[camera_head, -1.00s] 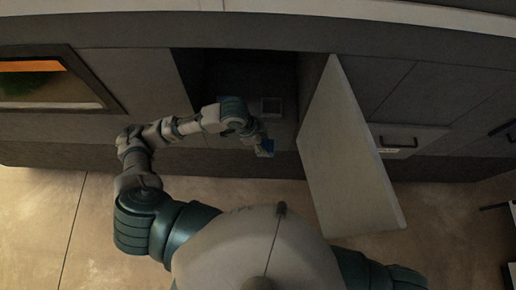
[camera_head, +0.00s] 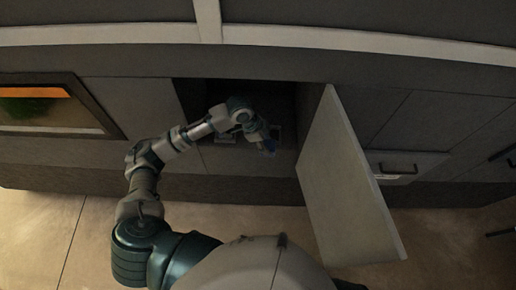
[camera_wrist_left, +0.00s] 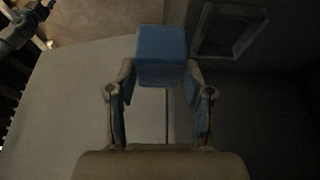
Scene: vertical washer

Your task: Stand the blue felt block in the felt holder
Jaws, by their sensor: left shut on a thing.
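My left gripper (camera_head: 266,143) is shut on the blue felt block (camera_head: 269,148) at the mouth of the open compartment. In the left wrist view the block (camera_wrist_left: 161,56) sits between the two fingertips (camera_wrist_left: 161,76) and sticks out past them. The felt holder (camera_wrist_left: 205,29) shows there as a square grey frame around a dark recess, to the right of the block and apart from it in the picture. In the head view the holder (camera_head: 275,130) is partly hidden behind my gripper. My right gripper does not show.
The compartment (camera_head: 285,97) is dark inside. Its pale door (camera_head: 345,185) stands open to the right of my left arm. A drawer with a handle (camera_head: 398,168) is beyond the door. The floor (camera_head: 60,235) in front is clear.

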